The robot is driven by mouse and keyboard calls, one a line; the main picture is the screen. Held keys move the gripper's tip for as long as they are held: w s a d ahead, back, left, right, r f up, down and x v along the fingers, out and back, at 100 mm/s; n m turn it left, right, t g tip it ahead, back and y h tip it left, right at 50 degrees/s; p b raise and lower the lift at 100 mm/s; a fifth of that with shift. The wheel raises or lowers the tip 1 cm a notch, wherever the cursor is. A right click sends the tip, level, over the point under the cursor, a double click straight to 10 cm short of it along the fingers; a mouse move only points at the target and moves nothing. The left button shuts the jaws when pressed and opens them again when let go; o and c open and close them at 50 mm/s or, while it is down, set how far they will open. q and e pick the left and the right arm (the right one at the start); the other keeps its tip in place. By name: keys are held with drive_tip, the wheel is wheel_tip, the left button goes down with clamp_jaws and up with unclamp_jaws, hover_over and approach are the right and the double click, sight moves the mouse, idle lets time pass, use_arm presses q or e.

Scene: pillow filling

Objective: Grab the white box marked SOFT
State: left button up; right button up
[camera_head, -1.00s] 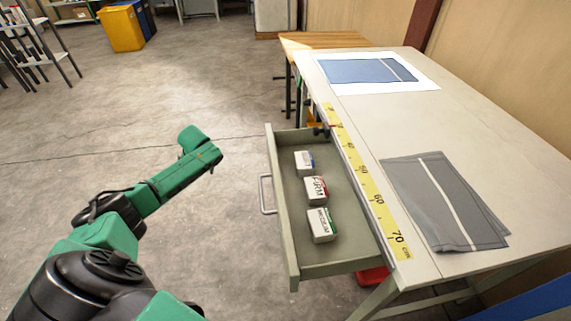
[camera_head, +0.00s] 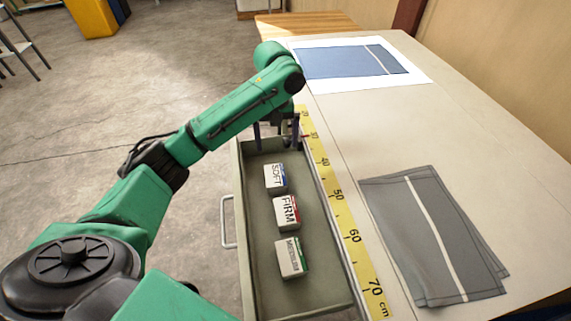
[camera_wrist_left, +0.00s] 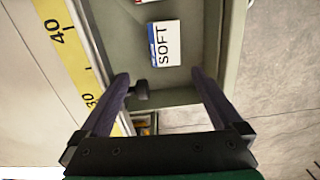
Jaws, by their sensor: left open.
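The white box marked SOFT (camera_head: 275,178), with a blue edge, lies in the open drawer (camera_head: 262,250), farthest back of the three boxes. It also shows in the left wrist view (camera_wrist_left: 166,45), ahead of the fingertips. My left gripper (camera_head: 276,138) is open and empty over the back end of the drawer, behind the SOFT box and apart from it. Its two dark fingers (camera_wrist_left: 160,85) spread wide in the wrist view. My right gripper is not in view.
The FIRM box (camera_head: 286,212), with a red edge, and the MEDIUM box (camera_head: 291,258), with a green edge, lie nearer in the drawer. A yellow ruler (camera_head: 340,205) runs along the table edge. Grey fabric (camera_head: 400,245) and blue fabric (camera_head: 340,62) lie on the table.

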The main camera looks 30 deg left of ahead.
sight(275, 175)
use_arm(q)
drive_tip(key=s+f, duration=0.2)
drive_tip(key=f, duration=0.1)
drive_tip(key=shift+f, duration=0.15)
wheel_tip(275, 175, down, 4)
drive_tip(key=shift+s+r, duration=0.1)
drive_tip(key=shift+r, duration=0.05)
drive_tip(key=f, duration=0.5)
drive_tip(key=shift+w+a+f, duration=0.1)
drive_tip(key=shift+w+f, duration=0.1)
drive_tip(key=shift+f, duration=0.45)
drive_tip(key=c, duration=1.3)
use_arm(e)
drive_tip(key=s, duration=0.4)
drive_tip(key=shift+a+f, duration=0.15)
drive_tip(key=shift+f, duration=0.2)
